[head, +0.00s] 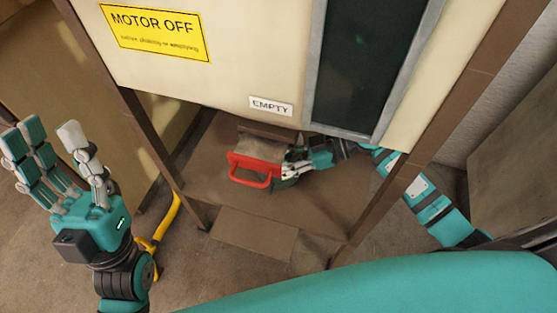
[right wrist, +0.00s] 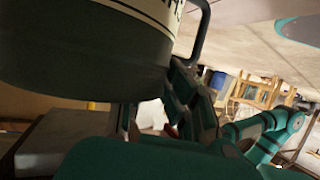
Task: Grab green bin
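A dark green rounded bin (right wrist: 80,55) with a pale lettered band fills the upper left of the right wrist view. A dark handle (right wrist: 204,30) stands at its right side. My right gripper's fingers (right wrist: 185,95) are close against the lower end of that handle; whether they are closed around it is unclear. In the head view my right gripper (head: 294,167) reaches in under the machine from the right, beside a red-fronted container. The green bin is mostly hidden there. My left gripper (head: 72,165) is raised at the left, fingers spread, empty.
The red-fronted container (head: 243,165) with a red handle sits under the cream machine (head: 230,60). Brown legs (head: 150,135) frame the opening. An "EMPTY" label (head: 270,106) and a yellow "MOTOR OFF" sign (head: 155,32) are above. A yellow tube (head: 165,220) stands left.

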